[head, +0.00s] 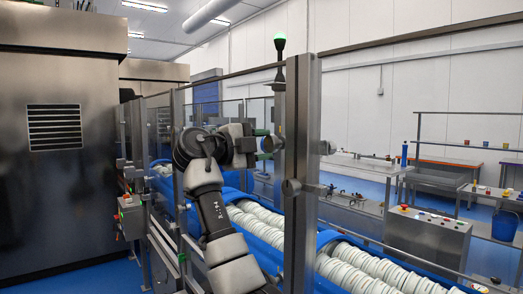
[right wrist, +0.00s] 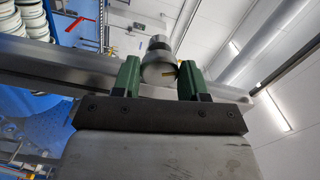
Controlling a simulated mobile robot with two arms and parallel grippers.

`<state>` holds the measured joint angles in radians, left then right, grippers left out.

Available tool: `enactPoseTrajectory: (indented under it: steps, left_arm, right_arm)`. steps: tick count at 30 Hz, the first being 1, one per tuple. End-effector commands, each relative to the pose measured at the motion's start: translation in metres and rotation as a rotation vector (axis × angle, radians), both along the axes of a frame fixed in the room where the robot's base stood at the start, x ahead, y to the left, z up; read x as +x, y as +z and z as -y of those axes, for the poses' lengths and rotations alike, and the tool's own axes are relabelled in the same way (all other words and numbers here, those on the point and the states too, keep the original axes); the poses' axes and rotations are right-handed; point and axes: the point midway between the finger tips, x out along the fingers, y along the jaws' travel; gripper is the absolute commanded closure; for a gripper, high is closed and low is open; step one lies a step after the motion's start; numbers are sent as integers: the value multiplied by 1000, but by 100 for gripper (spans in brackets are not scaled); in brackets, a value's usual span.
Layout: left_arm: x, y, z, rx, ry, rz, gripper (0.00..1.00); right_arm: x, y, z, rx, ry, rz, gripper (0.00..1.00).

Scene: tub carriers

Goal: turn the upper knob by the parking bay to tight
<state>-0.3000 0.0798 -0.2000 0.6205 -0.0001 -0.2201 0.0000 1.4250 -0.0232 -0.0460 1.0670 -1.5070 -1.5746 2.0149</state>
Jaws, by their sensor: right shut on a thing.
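The upper knob (head: 268,144) is a round grey metal knob beside the steel post, at the level of my right gripper (head: 259,144). In the right wrist view the knob (right wrist: 158,70) has a small yellowish mark on its face and sits between the two green fingers. My right gripper (right wrist: 160,80) is shut on it, with one finger on each side. In the head view the fingers partly hide the knob. A second, lower round knob (head: 292,187) sits on the same post. My left gripper is not in view.
The steel post (head: 302,150) with clear guard panels stands close to my right arm. Behind it runs a blue conveyor (head: 325,238) carrying rows of white round pieces. A control box (head: 428,235) with coloured buttons stands at right. A dark cabinet (head: 60,180) fills the left.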

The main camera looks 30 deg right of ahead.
Motion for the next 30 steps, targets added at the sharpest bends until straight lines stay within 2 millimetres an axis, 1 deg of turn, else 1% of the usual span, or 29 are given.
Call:
enactPoseTrajectory:
  steps: [9, 15, 21, 30]
  left_arm:
    - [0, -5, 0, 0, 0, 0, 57]
    - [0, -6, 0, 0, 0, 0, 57]
    - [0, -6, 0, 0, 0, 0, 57]
    - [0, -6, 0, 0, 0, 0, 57]
  right_arm:
    - [0, 0, 0, 22, 1, 265, 81]
    - [0, 1, 0, 32, 1, 383, 81]
    - [0, 1, 0, 38, 1, 451, 81]
    - [0, 1, 0, 41, -1, 482, 81]
